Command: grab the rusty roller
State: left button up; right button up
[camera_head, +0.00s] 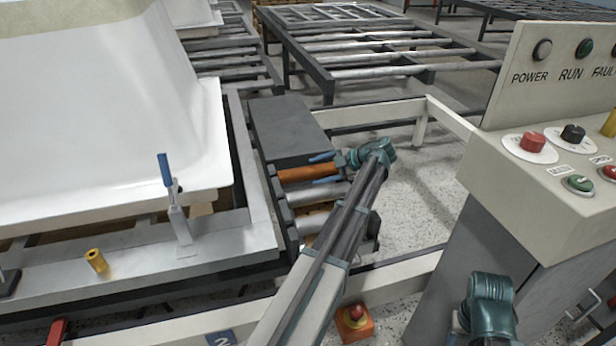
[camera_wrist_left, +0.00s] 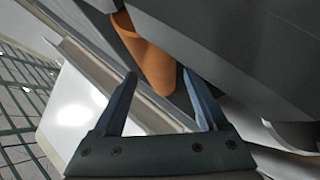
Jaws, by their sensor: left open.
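The rusty roller (camera_head: 308,172) is an orange-brown cylinder at the far end of a short roller rack, beside a dark grey cover plate. In the left wrist view the rusty roller (camera_wrist_left: 150,58) lies just ahead of the fingertips, roughly between them. My left gripper (camera_head: 328,168) is open at the roller; in the left wrist view its two blue fingers (camera_wrist_left: 162,78) are spread and empty. I cannot tell whether they touch the roller. My right arm shows in part at the lower right, but its fingers cannot be made out.
The dark cover plate (camera_head: 290,128) sits right behind the roller. A grey roller (camera_head: 312,222) lies nearer in the rack. A white tub shell (camera_head: 110,120) stands left on a metal frame with a blue-handled clamp (camera_head: 166,172). A control panel (camera_head: 540,150) stands right. A pale rail (camera_head: 400,280) crosses in front.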

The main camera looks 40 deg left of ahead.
pick_arm(q)
jog(key=b+x, duration=0.1)
jog(key=x, duration=0.2)
grip_shut()
